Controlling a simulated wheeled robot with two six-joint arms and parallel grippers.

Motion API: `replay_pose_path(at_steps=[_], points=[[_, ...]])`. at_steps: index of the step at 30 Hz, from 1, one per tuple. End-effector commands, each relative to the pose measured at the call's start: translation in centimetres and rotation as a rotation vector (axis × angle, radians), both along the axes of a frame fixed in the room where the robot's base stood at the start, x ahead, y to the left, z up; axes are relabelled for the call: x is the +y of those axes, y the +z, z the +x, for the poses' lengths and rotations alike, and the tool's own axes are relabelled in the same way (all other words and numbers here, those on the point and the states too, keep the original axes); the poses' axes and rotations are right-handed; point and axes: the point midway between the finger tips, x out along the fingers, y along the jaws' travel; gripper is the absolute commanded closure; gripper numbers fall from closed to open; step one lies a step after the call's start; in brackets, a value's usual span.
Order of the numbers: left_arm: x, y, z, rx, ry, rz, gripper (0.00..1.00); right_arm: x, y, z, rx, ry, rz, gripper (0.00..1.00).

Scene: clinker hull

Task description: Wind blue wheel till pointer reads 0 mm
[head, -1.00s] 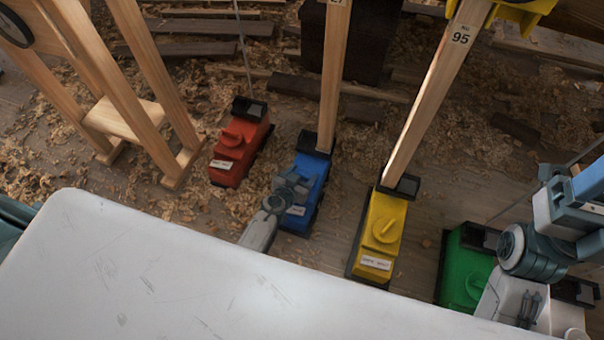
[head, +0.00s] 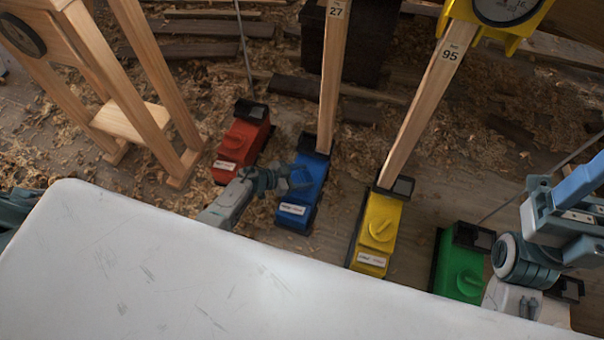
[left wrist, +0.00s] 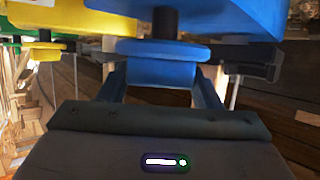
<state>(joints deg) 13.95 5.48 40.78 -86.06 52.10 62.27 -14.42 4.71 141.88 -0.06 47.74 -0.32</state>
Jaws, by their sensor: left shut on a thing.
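The blue jack unit (head: 299,207) stands on the floor at the foot of the post marked 27 (head: 333,75). My left gripper (head: 290,179) reaches over its upper part from the left and hides its wheel in the head view. In the left wrist view the blue wheel (left wrist: 160,65) sits between the two fingers of my left gripper (left wrist: 160,88), which is shut on it. No pointer or scale for the blue unit is readable here. My right arm (head: 530,258) is at the right edge; I cannot make out its fingers.
A red unit (head: 240,145) stands left of the blue one; yellow (head: 379,230) and green (head: 462,270) units stand to the right. A yellow-framed dial (head: 505,8) is cut off at the top. A white surface (head: 150,265) fills the foreground. Wood shavings cover the floor.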

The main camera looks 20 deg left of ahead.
Motion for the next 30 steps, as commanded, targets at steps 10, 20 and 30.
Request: replay_pose_path(at_steps=[10, 20, 30], points=[[0.05, -0.10, 0.05, 0.000, -0.160, 0.002, 0.65, -0.02, -0.11, 0.01, -0.011, 0.000, 0.003, 0.34], [0.03, -0.12, -0.04, 0.000, -0.194, 0.003, 0.65, -0.04, -0.04, -0.03, -0.015, -0.001, 0.008, 0.34], [0.02, -0.13, -0.04, 0.001, -0.194, 0.003, 0.28, -0.04, -0.01, -0.06, -0.015, -0.001, 0.008, 0.34]])
